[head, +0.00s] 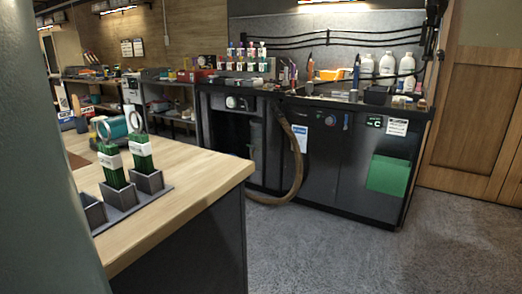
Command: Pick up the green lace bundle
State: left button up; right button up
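Two green lace bundles stand upright in a grey compartment holder (124,198) on the wooden tabletop at the left of the head view. The farther green lace bundle (143,163) looks alike and stands in the compartment just behind and to the right. A third compartment, nearer to me, looks empty. A large blurred grey-green shape at the left edge hides part of the table. Neither of my grippers is in view.
The wooden tabletop (200,178) is bare right of the holder, up to its corner. A teal cylindrical item (112,128) lies behind the bundles. A dark workbench (330,165) with bottles and a hanging hose (297,165) stands across open grey floor (340,250).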

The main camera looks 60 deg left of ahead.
aim_at(110, 158)
jog(key=u, duration=3.8)
